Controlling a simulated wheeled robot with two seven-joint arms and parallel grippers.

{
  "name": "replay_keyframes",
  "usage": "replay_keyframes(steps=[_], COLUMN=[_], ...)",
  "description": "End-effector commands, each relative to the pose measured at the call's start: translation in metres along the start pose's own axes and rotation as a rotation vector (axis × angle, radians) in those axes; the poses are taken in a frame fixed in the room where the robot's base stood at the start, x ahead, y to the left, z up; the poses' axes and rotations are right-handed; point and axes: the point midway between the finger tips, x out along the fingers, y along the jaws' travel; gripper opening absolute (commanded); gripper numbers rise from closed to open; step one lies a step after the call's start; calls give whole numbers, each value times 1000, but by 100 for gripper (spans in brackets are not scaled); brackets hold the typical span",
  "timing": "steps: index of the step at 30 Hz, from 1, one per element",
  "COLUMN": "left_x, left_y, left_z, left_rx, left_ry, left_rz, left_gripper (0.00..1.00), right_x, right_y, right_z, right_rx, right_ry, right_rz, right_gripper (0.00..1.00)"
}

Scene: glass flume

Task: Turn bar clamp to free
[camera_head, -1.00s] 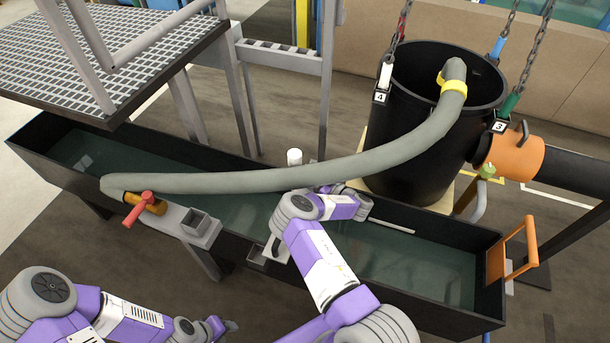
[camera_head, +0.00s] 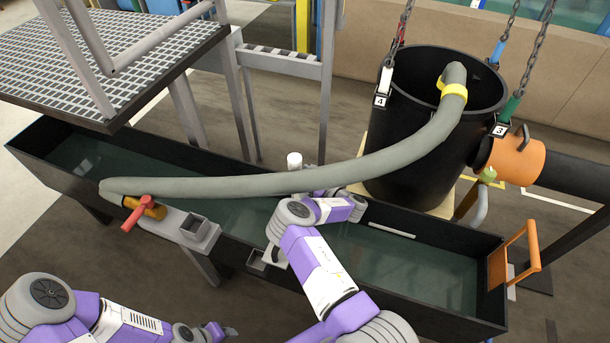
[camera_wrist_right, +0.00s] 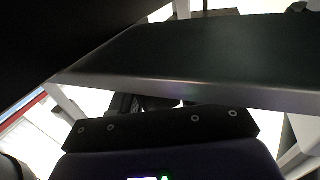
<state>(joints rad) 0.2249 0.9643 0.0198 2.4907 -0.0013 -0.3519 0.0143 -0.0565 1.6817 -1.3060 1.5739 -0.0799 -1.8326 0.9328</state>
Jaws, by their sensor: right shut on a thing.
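No part that I can surely name as the bar clamp shows. My right arm reaches over the flume (camera_head: 432,262) near its middle, and its wrist hides what lies below. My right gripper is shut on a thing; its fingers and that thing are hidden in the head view. In the right wrist view the dark gripper body (camera_wrist_right: 160,128) lies close under a broad dark surface (camera_wrist_right: 200,50) with a pale edge. A red handle (camera_head: 138,212) on an orange fitting sits on the flume's near rim at left. My left gripper (camera_head: 228,331) is low at the bottom, too small to judge.
A grey hose (camera_head: 270,182) runs over the flume from the left into a black tank (camera_head: 415,150) hung on chains. A white post (camera_head: 294,160) stands behind the hose. An orange handle (camera_head: 524,250) is at the right end. A grating platform (camera_head: 120,65) stands at back left.

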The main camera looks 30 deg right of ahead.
Motion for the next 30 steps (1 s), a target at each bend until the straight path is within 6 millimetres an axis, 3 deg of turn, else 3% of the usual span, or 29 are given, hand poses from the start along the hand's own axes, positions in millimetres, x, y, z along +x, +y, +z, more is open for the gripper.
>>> replay_keyframes(steps=[15,22,30], left_x=[-46,-48,-48], left_y=[17,18,18], left_z=[2,2,2], left_rx=[0,0,0], left_ry=[0,0,0], left_rz=[0,0,0], left_gripper=[43,43,43], right_x=[-5,-4,-4], right_y=[7,8,8], right_z=[-1,2,2], right_rx=[6,2,0], right_ry=[-7,-8,-10], right_rz=[192,362,412], right_gripper=[15,15,14])
